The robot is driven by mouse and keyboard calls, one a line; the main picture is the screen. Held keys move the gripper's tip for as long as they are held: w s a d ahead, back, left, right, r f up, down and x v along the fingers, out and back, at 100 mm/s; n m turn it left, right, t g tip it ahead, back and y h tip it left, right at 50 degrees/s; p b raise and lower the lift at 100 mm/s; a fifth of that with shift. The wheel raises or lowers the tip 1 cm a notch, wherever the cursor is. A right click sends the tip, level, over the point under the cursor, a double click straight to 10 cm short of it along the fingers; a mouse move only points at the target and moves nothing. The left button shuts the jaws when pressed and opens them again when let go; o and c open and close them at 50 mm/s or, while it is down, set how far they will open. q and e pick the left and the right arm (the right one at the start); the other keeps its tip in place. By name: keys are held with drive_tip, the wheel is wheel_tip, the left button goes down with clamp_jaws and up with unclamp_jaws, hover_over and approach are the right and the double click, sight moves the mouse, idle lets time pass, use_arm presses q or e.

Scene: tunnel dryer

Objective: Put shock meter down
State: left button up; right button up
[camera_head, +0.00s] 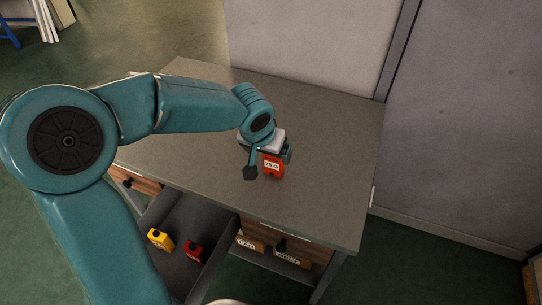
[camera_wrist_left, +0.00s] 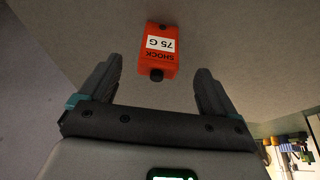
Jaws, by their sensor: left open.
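The shock meter (camera_head: 272,165) is a small orange-red box with a white label. It rests on the grey tabletop. In the left wrist view the shock meter (camera_wrist_left: 159,52) shows its label reading "SHOCK 75 G" upside down, with a dark knob at its near end. My left gripper (camera_head: 268,174) is open over the tabletop right at the meter. In the left wrist view its two fingers (camera_wrist_left: 156,90) stand apart on either side, and the meter lies just beyond the gap between their tips. My right gripper is not in view.
The grey table (camera_head: 334,135) has free room to the right and behind. Below its front edge an open drawer (camera_head: 180,262) holds a yellow block (camera_head: 160,239) and a red block (camera_head: 194,251). Boxes (camera_head: 292,259) with labels sit beneath the table. A grey wall stands behind.

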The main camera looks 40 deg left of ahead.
use_arm(q)
drive_tip(key=v, duration=0.4)
drive_tip(key=shift+r, duration=0.1)
idle(0.5)
